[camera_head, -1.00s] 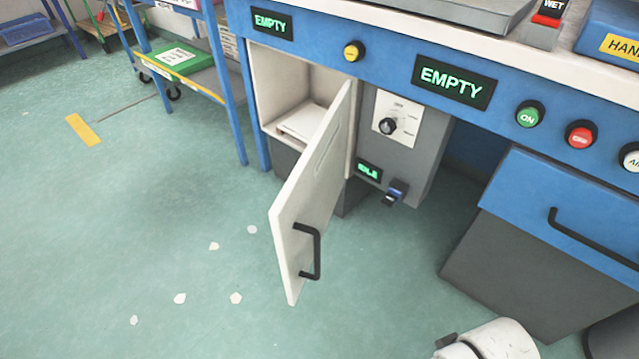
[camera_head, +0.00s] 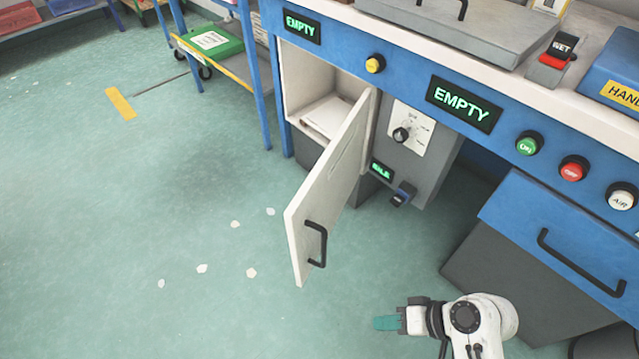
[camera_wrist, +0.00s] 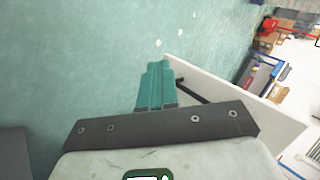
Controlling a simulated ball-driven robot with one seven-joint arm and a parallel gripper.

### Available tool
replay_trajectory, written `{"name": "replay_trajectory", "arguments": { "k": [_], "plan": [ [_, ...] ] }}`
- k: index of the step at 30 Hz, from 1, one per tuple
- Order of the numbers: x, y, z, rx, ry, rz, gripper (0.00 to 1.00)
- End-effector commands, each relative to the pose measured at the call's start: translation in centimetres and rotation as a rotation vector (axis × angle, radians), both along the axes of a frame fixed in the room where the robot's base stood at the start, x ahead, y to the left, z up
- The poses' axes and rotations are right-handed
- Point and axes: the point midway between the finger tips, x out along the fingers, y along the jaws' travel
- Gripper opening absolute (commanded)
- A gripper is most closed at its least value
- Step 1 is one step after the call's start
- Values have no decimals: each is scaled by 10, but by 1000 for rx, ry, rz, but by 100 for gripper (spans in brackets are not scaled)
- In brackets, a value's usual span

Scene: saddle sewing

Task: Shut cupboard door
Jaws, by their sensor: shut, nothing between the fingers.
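The white cupboard door (camera_head: 331,189) stands wide open in the head view, hinged on its right side and swung out toward me. Its black handle (camera_head: 316,244) is on the outer face near the free edge. The cupboard's inside (camera_head: 322,105) shows a pale flat item on its floor. My gripper (camera_head: 384,323) is low at the bottom, to the right of the door and apart from it, with teal fingers pointing left. In the wrist view the fingers (camera_wrist: 156,85) are together and empty, with the door (camera_wrist: 240,98) and handle beyond them.
A blue-fronted drawer (camera_head: 570,240) with a grey body stands at the right. A blue-legged cart (camera_head: 268,85) is at the left. The floor left of the door is open, with several white scraps.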

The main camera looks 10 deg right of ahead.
Motion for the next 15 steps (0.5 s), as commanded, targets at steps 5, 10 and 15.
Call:
{"name": "replay_trajectory", "arguments": {
  "k": [5, 10, 15],
  "plan": [
    [50, 14, 87, 359, -106, -135, 0],
    [86, 7, 150, 633, -194, -245, 0],
    [102, -2, 181, 774, -239, -304, 0]
  ]
}}
